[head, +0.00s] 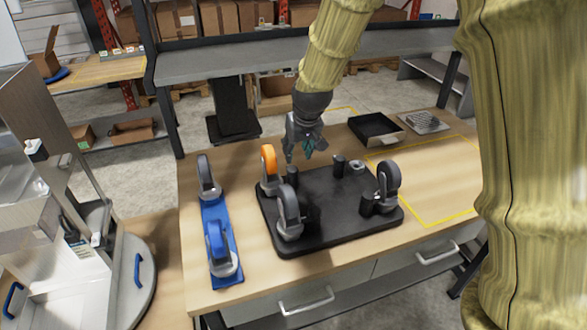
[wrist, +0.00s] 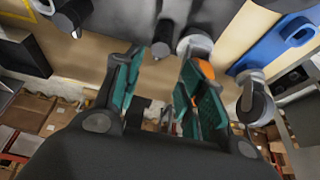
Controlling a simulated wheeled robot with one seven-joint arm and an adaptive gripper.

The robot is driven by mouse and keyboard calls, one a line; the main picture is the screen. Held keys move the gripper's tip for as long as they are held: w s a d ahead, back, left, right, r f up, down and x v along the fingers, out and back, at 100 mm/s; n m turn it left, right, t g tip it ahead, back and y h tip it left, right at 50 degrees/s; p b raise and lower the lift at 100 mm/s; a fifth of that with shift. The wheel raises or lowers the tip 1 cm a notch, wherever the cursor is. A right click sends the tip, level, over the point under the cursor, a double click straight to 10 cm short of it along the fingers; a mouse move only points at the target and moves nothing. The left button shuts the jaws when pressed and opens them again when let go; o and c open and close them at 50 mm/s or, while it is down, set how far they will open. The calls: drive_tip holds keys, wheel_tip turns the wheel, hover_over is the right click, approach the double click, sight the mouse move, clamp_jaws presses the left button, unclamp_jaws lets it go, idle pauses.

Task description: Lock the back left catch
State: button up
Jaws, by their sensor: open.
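A black dolly base (head: 335,222) lies on the table with its wheels up. Its back left caster has an orange wheel (head: 269,160); the orange also shows partly behind a finger in the wrist view (wrist: 206,69). A dark upright post (head: 292,176) stands beside that caster, and a post shows between my fingers in the wrist view (wrist: 162,40). I cannot make out a catch lever or its position. My gripper (head: 304,150) is open and empty, above and slightly right of the orange caster. Its green-padded fingers (wrist: 158,68) point toward the base, apparently without contact.
Grey casters stand at the base's front left (head: 288,212) and right (head: 387,182). A blue tray (head: 216,215) with two casters lies to the left. A black tray (head: 375,130) and a grate (head: 424,123) lie at the back right. The yellow-outlined area (head: 425,180) is clear.

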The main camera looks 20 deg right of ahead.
sight(293, 169)
drive_tip(key=shift+p+x, duration=1.5)
drive_tip(key=shift+x, duration=3.45)
drive_tip(key=shift+s, duration=0.1)
drive_tip(key=shift+c, duration=0.4)
drive_tip(key=c, duration=0.7)
